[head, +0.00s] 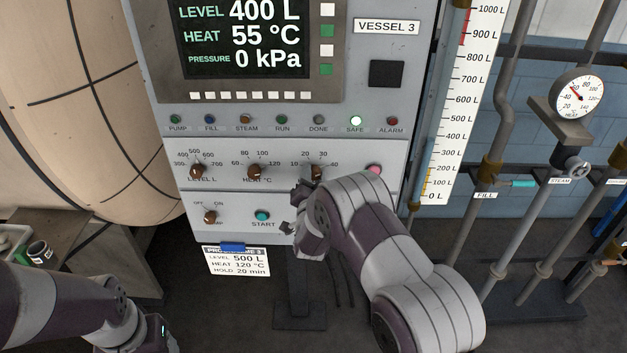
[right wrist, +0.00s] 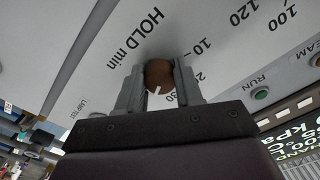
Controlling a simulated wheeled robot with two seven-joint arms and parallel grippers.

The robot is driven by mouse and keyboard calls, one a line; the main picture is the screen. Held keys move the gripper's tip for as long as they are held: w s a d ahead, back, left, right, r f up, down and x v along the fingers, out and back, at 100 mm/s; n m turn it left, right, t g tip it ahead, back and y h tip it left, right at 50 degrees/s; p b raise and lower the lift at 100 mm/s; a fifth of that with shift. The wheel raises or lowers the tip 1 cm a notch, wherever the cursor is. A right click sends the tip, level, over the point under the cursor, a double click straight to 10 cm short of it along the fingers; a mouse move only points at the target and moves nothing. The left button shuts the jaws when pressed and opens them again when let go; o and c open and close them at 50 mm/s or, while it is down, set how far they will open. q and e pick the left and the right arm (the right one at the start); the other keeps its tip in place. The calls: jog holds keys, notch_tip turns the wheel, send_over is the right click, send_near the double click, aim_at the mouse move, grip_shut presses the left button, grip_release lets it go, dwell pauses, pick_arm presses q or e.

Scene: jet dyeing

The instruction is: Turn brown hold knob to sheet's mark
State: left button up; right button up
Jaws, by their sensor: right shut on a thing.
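The brown hold knob (head: 316,173) is the rightmost of the three knobs in the upper row, partly hidden by my right gripper (head: 307,188). In the right wrist view my right gripper (right wrist: 159,88) is shut on the brown hold knob (right wrist: 158,72), one finger on each side. The knob's white line lies at its lower edge, by a partly covered scale number that looks like 30. The 10 and 20 labels show right of the knob. The programme sheet (head: 236,264) hangs below the panel and reads level 500 L, heat 120 °C, hold 20 min. My left gripper's fingers are out of view.
The level knob (head: 197,171), heat knob (head: 254,171) and off/on knob (head: 210,217) are nearby. The teal start button (head: 262,215) is left of my right wrist, and a pink button (head: 374,170) is right of the hold knob. The display (head: 243,42) reads 400 L, 55 °C, 0 kPa.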

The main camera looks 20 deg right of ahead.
jog(key=n+b, duration=0.1)
jog(key=n, duration=0.1)
jog(key=n+b, duration=0.1)
jog(key=shift+f+n, duration=0.2)
jog(key=shift+n, duration=0.2)
jog(key=n+b, duration=0.1)
jog(key=n, duration=0.3)
jog(key=shift+d+r+b, duration=0.1)
jog(key=shift+b, duration=0.2)
jog(key=n, duration=0.5)
jog(key=shift+b, duration=0.4)
jog(key=shift+n, duration=2.5)
jog(key=o, duration=1)
jog(key=shift+r, duration=0.1)
jog(key=shift+o, duration=0.2)
jog(key=shift+s, duration=0.1)
